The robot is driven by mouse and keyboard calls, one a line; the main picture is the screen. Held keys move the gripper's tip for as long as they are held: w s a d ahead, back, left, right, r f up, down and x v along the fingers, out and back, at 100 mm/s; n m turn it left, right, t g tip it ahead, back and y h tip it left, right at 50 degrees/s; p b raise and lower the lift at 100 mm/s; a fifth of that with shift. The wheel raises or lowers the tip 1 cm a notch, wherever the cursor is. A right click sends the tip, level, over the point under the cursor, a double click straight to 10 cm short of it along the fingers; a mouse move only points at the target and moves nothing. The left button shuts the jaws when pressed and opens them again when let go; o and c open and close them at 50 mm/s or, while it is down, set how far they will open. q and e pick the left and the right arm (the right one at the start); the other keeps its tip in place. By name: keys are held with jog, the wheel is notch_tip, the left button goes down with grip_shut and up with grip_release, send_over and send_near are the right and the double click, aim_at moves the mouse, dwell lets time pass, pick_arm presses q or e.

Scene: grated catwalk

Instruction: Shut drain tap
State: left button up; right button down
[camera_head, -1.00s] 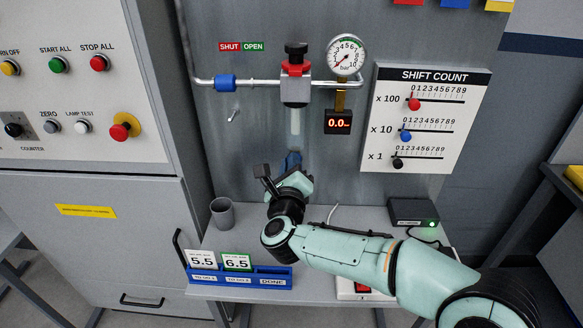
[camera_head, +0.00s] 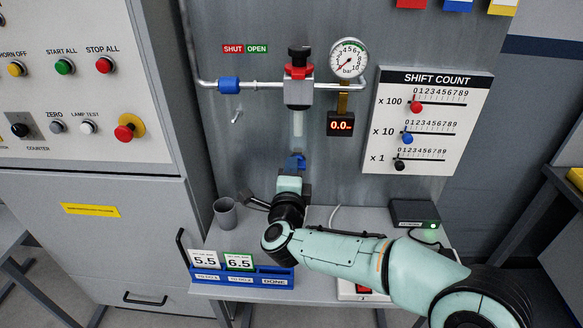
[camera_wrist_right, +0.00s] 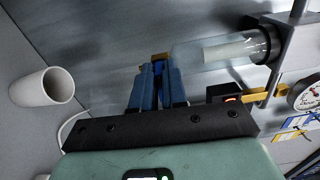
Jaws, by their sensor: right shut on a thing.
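The drain tap (camera_wrist_right: 160,57) is a small brass-coloured piece below the clear bowl, which shows in the head view (camera_head: 297,124) and the right wrist view (camera_wrist_right: 222,50). The bowl hangs under a grey filter-regulator body (camera_head: 298,92) with a red collar and black knob. My right gripper (camera_head: 297,157) reaches up from below the bowl. In the right wrist view its blue fingers (camera_wrist_right: 157,68) are shut on the tap, hiding most of it. The exact handle angle cannot be told. A red SHUT and green OPEN sign (camera_head: 245,48) is on the wall. My left gripper is not in view.
A pressure gauge (camera_head: 348,58) and a red 0.0 display (camera_head: 341,124) are right of the bowl. A grey cup (camera_head: 225,212) stands left of my wrist, near a blue card rack (camera_head: 238,278). A black box (camera_head: 414,213) is at the right of the bench.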

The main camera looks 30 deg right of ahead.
jog(key=shift+d+n, duration=0.1)
jog(key=shift+n, duration=0.2)
jog(key=shift+r, duration=0.1)
jog(key=c, duration=1.2)
grip_release()
jog(key=shift+w, duration=0.1)
jog(key=shift+o, duration=0.2)
jog(key=v, duration=1.3)
jog(key=shift+b, duration=0.4)
jog(key=shift+a, duration=0.2)
